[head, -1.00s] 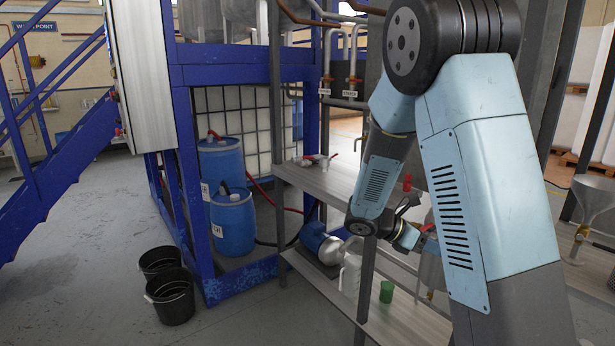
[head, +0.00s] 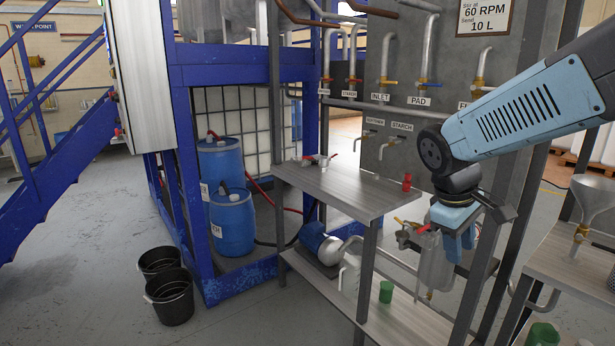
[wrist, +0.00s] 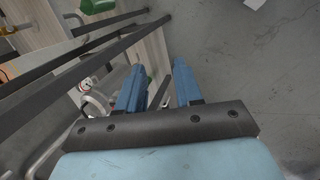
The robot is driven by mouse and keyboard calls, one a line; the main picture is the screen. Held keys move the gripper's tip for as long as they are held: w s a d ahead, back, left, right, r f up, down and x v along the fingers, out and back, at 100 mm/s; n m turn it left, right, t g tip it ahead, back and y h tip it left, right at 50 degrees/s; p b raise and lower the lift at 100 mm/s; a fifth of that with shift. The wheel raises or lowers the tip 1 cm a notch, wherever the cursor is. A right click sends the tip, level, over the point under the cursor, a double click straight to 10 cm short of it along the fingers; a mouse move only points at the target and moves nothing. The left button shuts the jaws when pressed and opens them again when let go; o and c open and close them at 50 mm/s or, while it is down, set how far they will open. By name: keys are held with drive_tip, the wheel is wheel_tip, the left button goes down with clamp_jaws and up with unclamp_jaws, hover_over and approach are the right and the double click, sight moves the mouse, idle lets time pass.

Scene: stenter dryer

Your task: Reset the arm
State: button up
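My arm (head: 520,110) reaches in from the right in the head view, its forearm nearly level. My gripper (head: 460,245) hangs below the wrist, pointing down, in front of the grey pipework panel and beside the shelf rack. In the wrist view, the two blue fingers of my gripper (wrist: 157,72) stand apart. Nothing shows held between them; floor and a dark rack bar show in the gap. A grey metal vessel (head: 434,268) is by the gripper in the head view; I cannot tell whether they touch.
A shelf rack (head: 335,192) stands left of the gripper, with a red cup (head: 407,182) on top and a green cup (head: 387,291) below. A bench (head: 570,262) with a funnel (head: 592,200) is at right. Open floor (head: 80,240) lies at left.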

drive_tip(key=s+a+r+m+t+y, duration=0.3)
drive_tip(key=s+a+r+m+t, duration=0.1)
drive_tip(key=s+a+r+m, duration=0.1)
drive_tip(key=shift+s+r+m, duration=0.55)
drive_tip(key=shift+s+m, duration=0.25)
drive_tip(key=shift+s, duration=0.4)
idle(1.3)
